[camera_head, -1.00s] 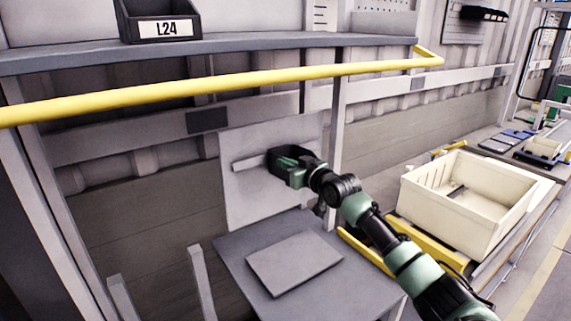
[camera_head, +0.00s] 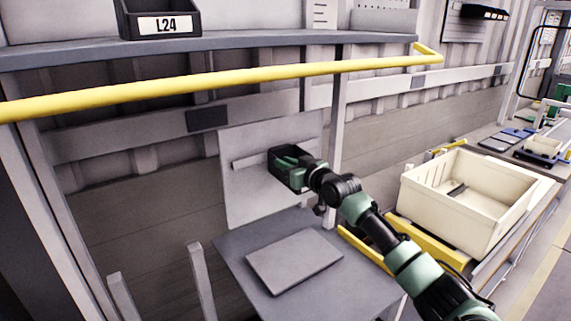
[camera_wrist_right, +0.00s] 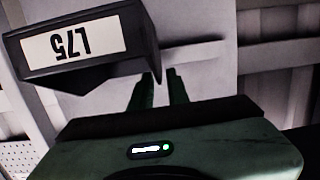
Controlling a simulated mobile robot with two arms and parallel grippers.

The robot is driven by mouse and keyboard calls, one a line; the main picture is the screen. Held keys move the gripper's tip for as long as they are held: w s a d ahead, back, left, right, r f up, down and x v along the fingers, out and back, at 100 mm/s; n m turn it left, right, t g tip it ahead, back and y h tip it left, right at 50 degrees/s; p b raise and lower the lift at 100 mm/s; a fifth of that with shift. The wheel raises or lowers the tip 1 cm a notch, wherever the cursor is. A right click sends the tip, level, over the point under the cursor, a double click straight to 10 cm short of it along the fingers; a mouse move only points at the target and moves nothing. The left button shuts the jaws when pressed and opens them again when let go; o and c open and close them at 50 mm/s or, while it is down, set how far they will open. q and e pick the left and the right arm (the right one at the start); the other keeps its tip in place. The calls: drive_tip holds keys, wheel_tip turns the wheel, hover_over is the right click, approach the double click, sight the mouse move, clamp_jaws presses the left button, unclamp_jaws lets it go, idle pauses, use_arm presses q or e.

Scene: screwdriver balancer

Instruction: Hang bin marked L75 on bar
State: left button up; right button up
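The black bin marked L75 (camera_head: 285,178) is in front of the pale panel, beside the right end of a thin grey bar (camera_head: 250,161). I cannot tell whether it touches the bar. In the right wrist view the bin (camera_wrist_right: 141,44) shows its white L75 label upside down. My right gripper (camera_head: 287,160) is at the bin. In the right wrist view its green fingers (camera_wrist_right: 160,84) are close together, with the bin's dark edge reaching between the tips; the gripper appears shut on that edge. My left gripper is not in view.
A yellow rail (camera_head: 190,89) runs above, below a shelf (camera_head: 250,42) that carries a black bin marked L24 (camera_head: 160,20). A grey table (camera_head: 345,283) with a flat plate (camera_head: 294,262) stands below. A cream crate (camera_head: 455,215) stands at the right.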

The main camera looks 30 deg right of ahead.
drive_tip(key=shift+o, duration=0.3)
drive_tip(key=shift+s+d+f, duration=0.1)
drive_tip(key=shift+s+d, duration=0.05)
drive_tip(key=shift+s, duration=0.4)
drive_tip(key=s+r+b, duration=0.1)
drive_tip(key=s+b, duration=0.1)
drive_tip(key=s, duration=0.4)
drive_tip(key=shift+s+d, duration=0.3)
drive_tip(key=shift+d, duration=0.15)
